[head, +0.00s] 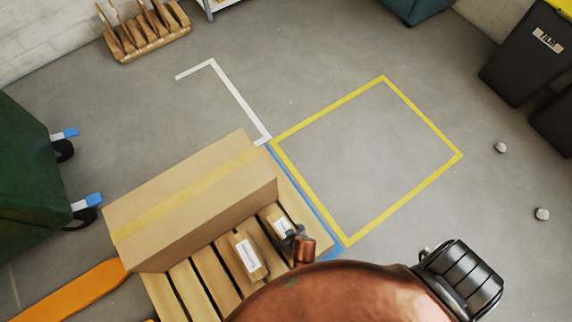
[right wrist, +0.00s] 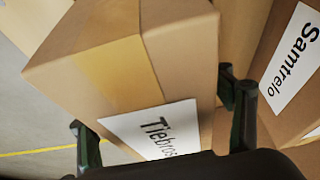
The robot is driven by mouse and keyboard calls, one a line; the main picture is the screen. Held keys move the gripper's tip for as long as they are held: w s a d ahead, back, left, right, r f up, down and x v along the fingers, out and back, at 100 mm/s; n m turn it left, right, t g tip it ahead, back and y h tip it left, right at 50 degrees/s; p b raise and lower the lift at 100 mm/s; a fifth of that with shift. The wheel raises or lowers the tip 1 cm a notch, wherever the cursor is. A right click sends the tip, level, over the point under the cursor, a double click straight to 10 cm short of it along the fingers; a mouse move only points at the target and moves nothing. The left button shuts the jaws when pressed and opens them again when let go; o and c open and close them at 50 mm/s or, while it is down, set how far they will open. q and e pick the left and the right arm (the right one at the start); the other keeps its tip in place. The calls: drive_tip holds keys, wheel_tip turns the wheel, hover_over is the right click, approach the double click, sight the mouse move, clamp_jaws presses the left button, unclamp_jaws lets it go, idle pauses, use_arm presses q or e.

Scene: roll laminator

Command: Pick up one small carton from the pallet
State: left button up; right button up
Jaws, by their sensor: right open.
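Two small brown cartons with white labels lie on the wooden pallet (head: 186,290): one small carton (head: 249,258) nearer me and another small carton (head: 268,214) farther right. My right gripper (head: 289,236) is at the farther-right one and partly covers it. In the right wrist view, a carton (right wrist: 175,55) labelled "Tiebros" stands between the two open fingers of my right gripper (right wrist: 162,124). The right finger is close along its side; contact cannot be told. A carton labelled "Samtrelo" (right wrist: 270,100) is to the right of it. My left gripper is not in view.
A large taped carton (head: 190,200) fills the pallet's left side, close to my right gripper. A green wheeled bin (head: 30,175) stands left, near an orange fork (head: 85,290). The yellow-taped floor square (head: 383,76) is empty. Dark bins (head: 525,60) stand at the right.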

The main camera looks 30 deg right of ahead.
drive_tip(key=shift+c, duration=0.5)
drive_tip(key=c, duration=1.6)
drive_tip(key=shift+r, duration=0.1)
drive_tip(key=shift+c, duration=0.5)
drive_tip(key=shift+w+r, duration=0.1)
drive_tip(key=shift+r, duration=0.05)
